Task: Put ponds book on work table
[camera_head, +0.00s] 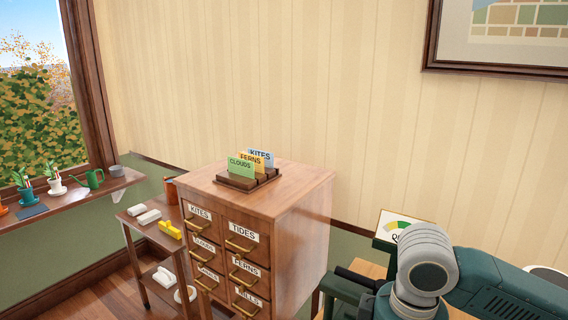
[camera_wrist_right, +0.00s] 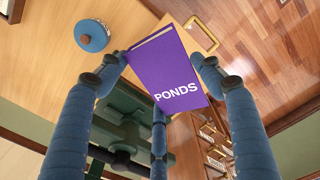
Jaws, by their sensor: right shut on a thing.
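The purple ponds book (camera_wrist_right: 172,70), with PONDS in white on its cover, is between the blue fingers of my right gripper (camera_wrist_right: 158,66) in the right wrist view. The gripper is shut on it. A light wooden top (camera_wrist_right: 50,75), which may be the work table, spreads behind and to the left of the book; I cannot tell whether the book touches it. In the head view my right arm fills the lower right, and its gripper and the book are hidden or out of frame. My left gripper is in neither view.
A round blue-lidded thing (camera_wrist_right: 92,35) is on the light top. In the head view a drawer cabinet (camera_head: 305,240) with brass handles carries a rack of coloured cards (camera_head: 248,165). A side shelf (camera_head: 158,235) and a window ledge with plants (camera_head: 70,195) are left.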

